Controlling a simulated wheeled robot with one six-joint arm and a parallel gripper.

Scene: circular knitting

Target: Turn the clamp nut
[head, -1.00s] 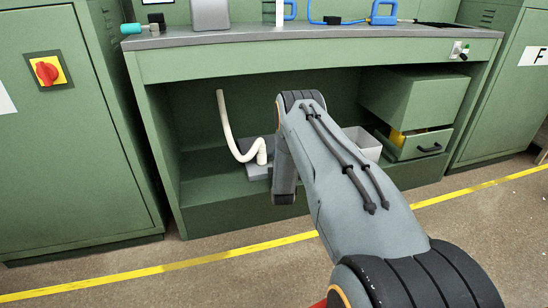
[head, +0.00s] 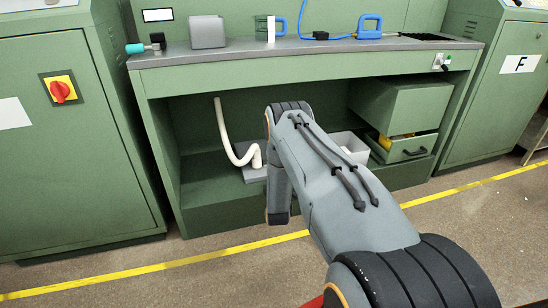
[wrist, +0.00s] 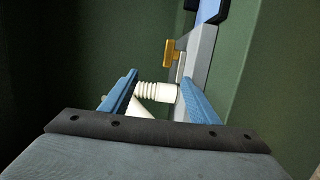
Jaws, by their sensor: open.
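My gripper (wrist: 160,80) shows in the wrist view with two blue fingers apart, pointing away from the camera. A white ribbed hose piece (wrist: 154,89) lies between or just beyond the fingers; I cannot tell whether it touches them. A small orange-yellow part (wrist: 169,52) stands out from a grey post (wrist: 198,50) beyond the fingertips. I cannot tell which part is the clamp nut. In the head view my arm hides the gripper. A cream hose (head: 224,130) curves down under the bench to a grey base (head: 252,174).
The green workbench (head: 300,73) has an open space below with side walls and a floor panel. A light grey bin (head: 350,146) and an open drawer (head: 408,148) stand on the right. Green cabinets flank the bench. The floor in front is clear, with a yellow line (head: 200,259).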

